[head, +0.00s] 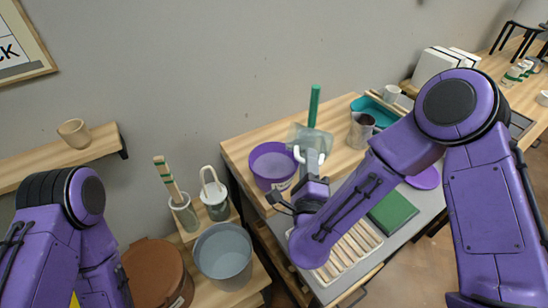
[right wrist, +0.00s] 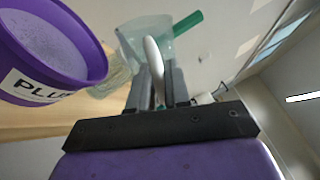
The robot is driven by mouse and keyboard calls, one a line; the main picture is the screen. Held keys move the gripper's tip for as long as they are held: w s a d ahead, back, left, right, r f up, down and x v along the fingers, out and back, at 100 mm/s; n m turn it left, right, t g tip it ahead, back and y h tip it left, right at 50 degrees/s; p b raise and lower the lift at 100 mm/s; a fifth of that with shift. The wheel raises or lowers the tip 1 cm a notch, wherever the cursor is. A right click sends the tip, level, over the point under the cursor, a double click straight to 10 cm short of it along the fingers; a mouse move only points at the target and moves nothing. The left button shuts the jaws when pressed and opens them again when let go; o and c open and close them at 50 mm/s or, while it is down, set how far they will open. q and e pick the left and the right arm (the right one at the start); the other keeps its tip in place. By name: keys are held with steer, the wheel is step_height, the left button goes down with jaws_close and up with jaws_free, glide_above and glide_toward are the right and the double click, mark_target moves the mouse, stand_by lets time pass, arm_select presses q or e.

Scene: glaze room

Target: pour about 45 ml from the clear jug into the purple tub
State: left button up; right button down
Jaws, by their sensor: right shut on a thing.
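The purple tub (head: 262,180) stands on the wooden bench top. In the right wrist view the tub (right wrist: 86,78) shows a white label and a pale, speckled surface inside. My right gripper (head: 309,166) is shut on the pale handle of the clear jug (head: 308,139), just right of the tub. The jug also shows in the right wrist view (right wrist: 143,40), beside the tub's rim; the two look apart. I cannot tell its liquid level or exact tilt, and no stream shows. My left gripper is out of view; only my left arm shows.
A green handle (head: 314,103) rises behind the jug; what it stands in is hidden. A grey bucket (head: 223,257) and two pots with tools (head: 184,214) stand lower left.

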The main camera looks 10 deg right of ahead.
steer(key=shift+w+a+f+n+b, duration=0.15)
steer(key=shift+a+n+b, duration=0.1)
steer(key=shift+a+n, duration=0.15)
steer(key=shift+s+a+f+n+b, duration=0.1)
steer(key=shift+a+f+n+b, duration=0.1)
steer(key=shift+a+n, duration=0.15)
stand_by(1.8)
steer(key=shift+d+r, duration=0.1)
steer(key=m, duration=0.1)
steer(key=d+m, duration=0.1)
steer(key=shift+d+r+m+h, duration=0.2)
steer(key=shift+r+m+h, duration=0.1)
steer(key=shift+m+h, duration=0.1)
steer(key=m, duration=0.2)
steer(key=shift+d+r+m+h+b, duration=0.2)
steer(key=shift+r+m+h+b, duration=0.1)
steer(key=shift+r+m, duration=0.1)
steer(key=shift+r+m+g, duration=0.15)
steer(key=shift+m+g, duration=0.15)
steer(key=shift+m, duration=0.25)
steer(key=shift+a+r+m, duration=0.15)
steer(key=shift+r+m, duration=0.05)
steer(key=shift+m, duration=0.1)
